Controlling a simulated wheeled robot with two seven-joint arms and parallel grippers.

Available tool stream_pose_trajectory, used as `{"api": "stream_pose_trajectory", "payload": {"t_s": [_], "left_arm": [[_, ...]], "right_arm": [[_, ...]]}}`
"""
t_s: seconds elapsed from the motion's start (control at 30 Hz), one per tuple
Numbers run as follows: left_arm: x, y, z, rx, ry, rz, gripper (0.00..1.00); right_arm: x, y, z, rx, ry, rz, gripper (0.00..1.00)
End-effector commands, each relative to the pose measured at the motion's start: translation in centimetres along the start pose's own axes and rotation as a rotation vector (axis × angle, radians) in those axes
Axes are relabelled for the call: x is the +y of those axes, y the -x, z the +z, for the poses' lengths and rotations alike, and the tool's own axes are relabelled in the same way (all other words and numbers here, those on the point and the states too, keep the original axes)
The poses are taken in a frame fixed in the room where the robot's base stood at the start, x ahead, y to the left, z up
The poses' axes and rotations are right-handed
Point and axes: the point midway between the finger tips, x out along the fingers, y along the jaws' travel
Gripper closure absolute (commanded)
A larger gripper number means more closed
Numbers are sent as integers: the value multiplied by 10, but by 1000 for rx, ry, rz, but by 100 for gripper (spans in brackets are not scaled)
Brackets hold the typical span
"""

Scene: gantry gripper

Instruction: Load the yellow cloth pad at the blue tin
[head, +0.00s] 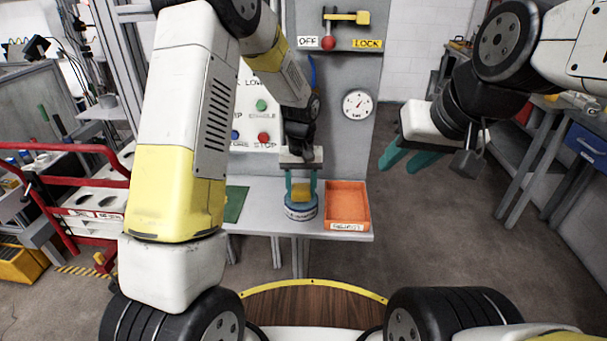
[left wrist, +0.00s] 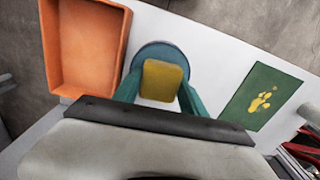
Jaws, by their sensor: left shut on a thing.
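The yellow cloth pad (head: 302,193) is between the teal fingers of my left gripper (head: 301,188), which is shut on it. In the left wrist view the pad (left wrist: 164,80) shows between the fingertips (left wrist: 160,92). The blue tin (head: 301,211) stands on the grey shelf right at the pad, and its blue rim (left wrist: 160,50) shows behind the pad in the left wrist view. I cannot tell whether the pad touches the tin. My right gripper (head: 410,158) is open and empty, out over the floor to the right.
An orange tray (head: 347,204) with a label stands just right of the tin. A green mat (head: 235,204) lies to the left, with a yellow handprint in the left wrist view. A panel with buttons, a gauge (head: 357,104) and a lever (head: 346,18) rises behind.

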Motion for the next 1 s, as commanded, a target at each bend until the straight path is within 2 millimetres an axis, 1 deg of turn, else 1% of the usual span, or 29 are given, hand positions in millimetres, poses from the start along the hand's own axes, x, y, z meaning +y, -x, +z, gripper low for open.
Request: {"api": "stream_pose_trajectory", "payload": {"t_s": [0.47,1.0], "left_arm": [[0,0,0,0,0,0,83],[0,-6,0,0,0,0,83]], "right_arm": [[0,0,0,0,0,0,64],[0,0,0,0,0,0,64]]}}
